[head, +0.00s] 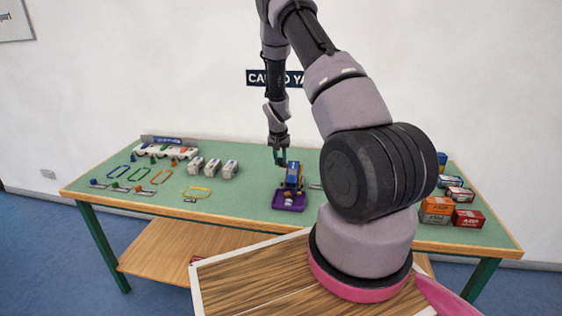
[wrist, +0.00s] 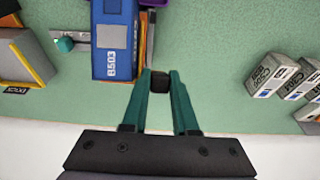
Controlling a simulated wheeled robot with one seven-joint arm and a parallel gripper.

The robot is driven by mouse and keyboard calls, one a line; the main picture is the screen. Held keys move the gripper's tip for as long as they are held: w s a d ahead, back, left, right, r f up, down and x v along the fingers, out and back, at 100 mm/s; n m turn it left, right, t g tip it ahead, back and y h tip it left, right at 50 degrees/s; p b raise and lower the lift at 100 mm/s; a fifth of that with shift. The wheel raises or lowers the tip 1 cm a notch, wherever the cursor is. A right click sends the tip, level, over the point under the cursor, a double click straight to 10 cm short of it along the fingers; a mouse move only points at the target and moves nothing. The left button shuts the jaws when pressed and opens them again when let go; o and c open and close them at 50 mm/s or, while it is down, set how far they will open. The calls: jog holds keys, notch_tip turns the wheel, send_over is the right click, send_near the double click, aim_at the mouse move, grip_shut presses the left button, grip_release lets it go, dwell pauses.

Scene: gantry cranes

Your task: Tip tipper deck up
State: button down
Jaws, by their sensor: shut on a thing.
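The tipper appears to be the purple unit (head: 278,206) at the middle of the table, with a blue and yellow body (head: 293,174) standing behind its purple tray. In the wrist view a blue block (wrist: 115,30) with white lettering and a grey patch is close to the left of my fingers. My gripper (head: 280,158) is just behind and left of the blue body. In the wrist view my gripper (wrist: 160,76) has its green fingers shut on a small dark knob (wrist: 160,84). How the knob joins the tipper and the deck's exact angle cannot be told.
Several white blocks (head: 213,167) and coloured loops (head: 197,192) lie on the left of the green table (head: 240,205). Orange and red boxes (head: 468,218) stand at the right. A small teal knob (wrist: 65,44) on a grey strip is left of the blue block.

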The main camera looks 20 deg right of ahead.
jog(key=shift+s+a, duration=0.4)
jog(key=shift+s, duration=0.35)
jog(key=c, duration=1)
grip_release()
jog(key=shift+o, duration=0.2)
jog(key=shift+r, duration=0.15)
jog(key=shift+r, duration=0.3)
jog(key=v, duration=1)
